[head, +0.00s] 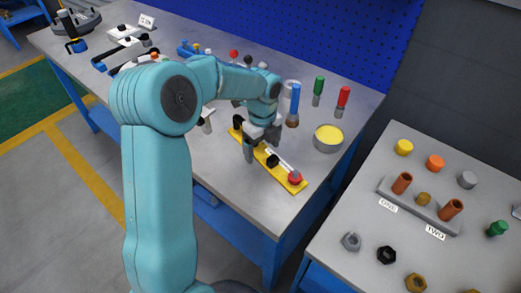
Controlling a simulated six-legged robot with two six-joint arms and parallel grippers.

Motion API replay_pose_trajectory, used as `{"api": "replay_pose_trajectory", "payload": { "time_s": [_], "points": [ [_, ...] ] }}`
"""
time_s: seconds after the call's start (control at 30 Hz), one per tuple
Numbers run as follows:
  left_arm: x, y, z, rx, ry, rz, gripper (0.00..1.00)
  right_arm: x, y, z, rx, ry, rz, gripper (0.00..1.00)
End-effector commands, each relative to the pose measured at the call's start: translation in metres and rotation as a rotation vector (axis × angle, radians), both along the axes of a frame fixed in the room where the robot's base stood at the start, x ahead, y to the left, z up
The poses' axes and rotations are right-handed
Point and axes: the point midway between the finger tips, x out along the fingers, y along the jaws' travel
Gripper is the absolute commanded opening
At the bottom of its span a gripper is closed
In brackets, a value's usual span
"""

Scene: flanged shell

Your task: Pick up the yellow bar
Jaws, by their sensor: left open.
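The yellow bar (285,179) lies on the grey workbench near its right front edge. A white piece and a red round knob sit on its near right end, and a black knob sits near its far left end. My left gripper (256,150) is over the middle of the bar, pointing down, with its jaws open. The gripper hides part of the bar. I cannot tell whether the fingers touch the bar. My right gripper is not in view.
A round tin with yellow contents (328,138) stands right of the bar. Blue (294,103), green (318,88) and red (343,97) handled tools stand behind. A second table (330,222) with nuts and pegs is at the right. A blue pegboard (320,35) rises behind the workbench.

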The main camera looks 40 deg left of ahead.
Motion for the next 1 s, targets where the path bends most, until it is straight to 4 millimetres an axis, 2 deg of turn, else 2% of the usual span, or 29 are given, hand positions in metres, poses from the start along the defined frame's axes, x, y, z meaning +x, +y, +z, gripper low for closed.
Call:
{"api": "replay_pose_trajectory", "payload": {
  "time_s": [0.23,0.27,0.5,0.57,0.83,1.0],
  "points": [
    [0.000,0.000,-0.004,0.001,-0.001,0.000,0.89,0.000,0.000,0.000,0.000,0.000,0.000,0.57],
    [0.000,0.000,-0.004,0.001,-0.001,0.000,0.86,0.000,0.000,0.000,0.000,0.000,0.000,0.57],
    [0.000,0.000,-0.003,0.000,0.000,0.000,0.08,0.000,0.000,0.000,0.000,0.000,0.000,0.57],
    [0.000,0.000,-0.003,0.002,-0.002,0.000,0.00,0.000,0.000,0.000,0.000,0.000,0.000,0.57],
    [0.001,0.000,0.001,0.002,-0.003,0.000,0.00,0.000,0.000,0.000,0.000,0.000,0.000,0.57],
    [0.001,0.000,0.017,0.001,-0.005,-0.001,0.00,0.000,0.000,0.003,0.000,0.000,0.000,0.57]
  ]
}}
